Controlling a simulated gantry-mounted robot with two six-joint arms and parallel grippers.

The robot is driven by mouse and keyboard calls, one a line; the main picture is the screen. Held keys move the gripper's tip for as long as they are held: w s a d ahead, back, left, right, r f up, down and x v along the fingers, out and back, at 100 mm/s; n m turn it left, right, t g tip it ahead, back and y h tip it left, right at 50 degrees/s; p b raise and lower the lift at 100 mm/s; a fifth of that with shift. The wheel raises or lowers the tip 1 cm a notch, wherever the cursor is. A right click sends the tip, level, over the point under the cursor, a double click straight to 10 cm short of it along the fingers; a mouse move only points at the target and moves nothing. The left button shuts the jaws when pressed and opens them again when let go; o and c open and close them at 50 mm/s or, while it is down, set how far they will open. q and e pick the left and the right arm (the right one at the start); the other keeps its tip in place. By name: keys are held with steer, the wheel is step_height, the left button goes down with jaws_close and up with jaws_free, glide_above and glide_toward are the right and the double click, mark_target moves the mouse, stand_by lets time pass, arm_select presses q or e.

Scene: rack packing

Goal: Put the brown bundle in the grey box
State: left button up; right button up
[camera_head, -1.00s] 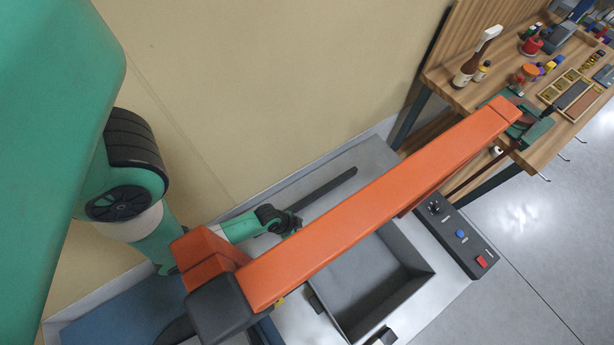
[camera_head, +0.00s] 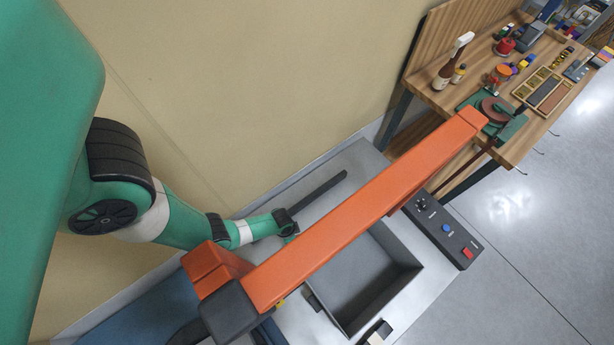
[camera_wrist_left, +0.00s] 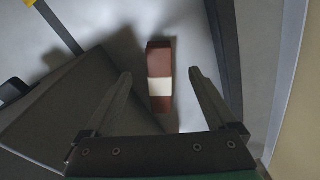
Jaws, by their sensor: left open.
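The brown bundle (camera_wrist_left: 160,102) shows in the left wrist view as a reddish-brown block with a pale band around it, lying on the light surface. My left gripper (camera_wrist_left: 159,72) is open, with one finger to each side of the bundle in that view; I see no contact. In the head view my left gripper (camera_head: 289,226) is at the edge of the orange beam, which partly hides it, and I cannot see the bundle there. The grey box (camera_head: 368,283) is open and looks empty where visible; its dark wall also shows in the left wrist view (camera_wrist_left: 55,115). My right gripper is not in view.
The orange beam (camera_head: 365,210) crosses above the worktop, between the head camera and part of the box. A dark flat bar (camera_head: 318,192) lies behind it. A control panel (camera_head: 442,228) stands right of the box. A wooden bench (camera_head: 440,100) with tools is farther right.

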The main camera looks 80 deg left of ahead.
arm_select(q)
steer(key=w+a+r+p, duration=0.1)
steer(key=w+r, duration=0.3)
steer(key=w, duration=0.1)
steer(key=shift+m, duration=0.3)
steer(key=f+b, duration=0.2)
steer(key=f, duration=0.1)
steer(key=f+b, duration=0.3)
steer(key=shift+w+f, duration=0.2)
steer(key=shift+f, duration=0.2)
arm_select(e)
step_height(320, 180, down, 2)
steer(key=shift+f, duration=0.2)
arm_select(q)
steer(key=f+b, duration=0.4)
steer(key=f, duration=0.1)
steer(key=shift+w+d+f+b, duration=0.15)
steer(key=shift+w+d+b, duration=0.1)
steer(key=shift+b, duration=0.15)
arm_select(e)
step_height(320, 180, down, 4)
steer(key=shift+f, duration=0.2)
arm_select(q)
jaws_close()
